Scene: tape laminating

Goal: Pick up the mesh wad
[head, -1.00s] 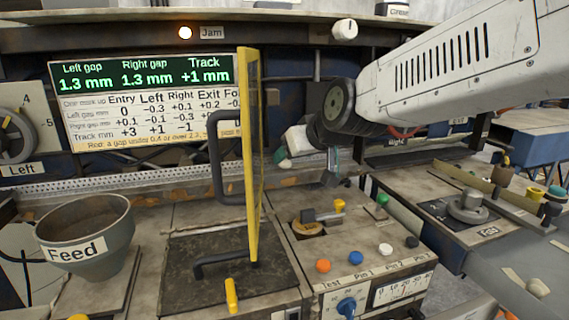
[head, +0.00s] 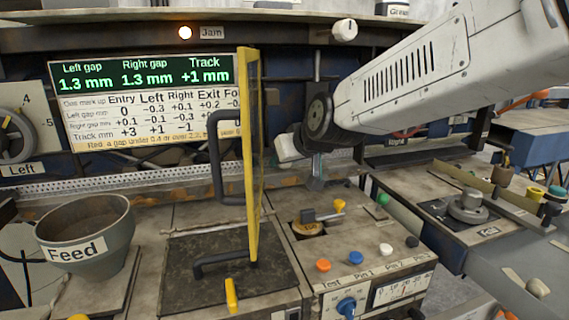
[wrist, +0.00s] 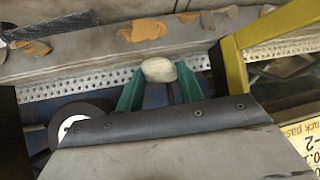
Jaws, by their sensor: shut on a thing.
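The mesh wad (wrist: 158,70) is a pale, off-white oval lump in the wrist view. My gripper (wrist: 160,82) is shut on it, with a green finger on each side and the wad at the fingertips. In the head view my gripper (head: 317,172) points down over the machine, just right of the yellow-framed guard. The wad cannot be made out clearly there.
The upright yellow guard (head: 252,160) with dark handles stands close to my gripper's left. A perforated strip (head: 120,186) runs behind. The Feed bowl (head: 85,235) is at left.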

